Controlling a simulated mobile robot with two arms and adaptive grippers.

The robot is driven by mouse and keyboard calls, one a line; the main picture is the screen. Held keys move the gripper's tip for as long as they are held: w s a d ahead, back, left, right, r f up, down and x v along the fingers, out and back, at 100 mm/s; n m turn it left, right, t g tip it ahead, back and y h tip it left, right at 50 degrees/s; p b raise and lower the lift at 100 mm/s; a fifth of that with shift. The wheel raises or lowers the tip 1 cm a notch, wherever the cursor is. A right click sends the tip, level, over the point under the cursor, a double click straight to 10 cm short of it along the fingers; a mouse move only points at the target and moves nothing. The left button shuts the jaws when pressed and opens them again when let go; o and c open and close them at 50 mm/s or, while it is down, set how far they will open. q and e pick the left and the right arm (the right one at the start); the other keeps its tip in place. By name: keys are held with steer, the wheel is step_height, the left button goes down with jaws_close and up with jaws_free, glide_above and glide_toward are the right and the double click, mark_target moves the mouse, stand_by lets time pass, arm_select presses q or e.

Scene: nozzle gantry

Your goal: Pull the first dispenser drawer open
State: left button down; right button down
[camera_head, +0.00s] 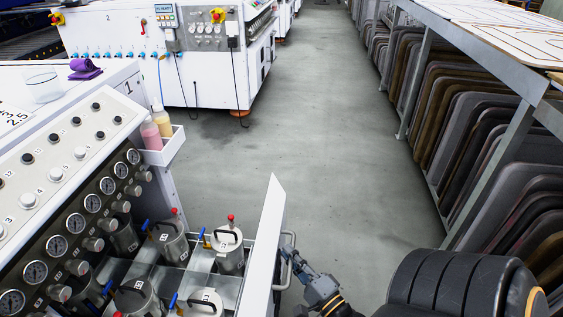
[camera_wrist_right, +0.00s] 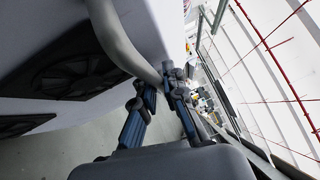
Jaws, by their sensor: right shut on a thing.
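The first dispenser drawer stands pulled out from the machine at the lower left, with its white front panel (camera_head: 267,250) out over the floor. Several metal canisters (camera_head: 229,252) with lids stand in it. The grey bar handle (camera_head: 282,281) is on the outer face of the panel. My right gripper (camera_head: 292,258) is at this handle and shut on it. In the right wrist view the curved handle (camera_wrist_right: 122,47) runs down to the blue-padded fingers of my right gripper (camera_wrist_right: 160,95). My left gripper is not in view.
The machine body (camera_head: 108,88) carries gauges and knobs above the drawer. A small white holder (camera_head: 165,147) with bottles sticks out from its side. A second white machine (camera_head: 185,75) stands behind. A rack of dark mats (camera_head: 495,150) lines the right. The grey floor between is clear.

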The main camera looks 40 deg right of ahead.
stand_by(0.3)
steer(key=c, duration=1.4)
jaws_free()
steer(key=shift+s, duration=0.15)
steer(key=s+a+f, duration=0.1)
steer(key=s, duration=1)
steer(key=shift+s+a+f, duration=0.25)
steer(key=shift+s+f, duration=0.05)
steer(key=shift+f, duration=0.05)
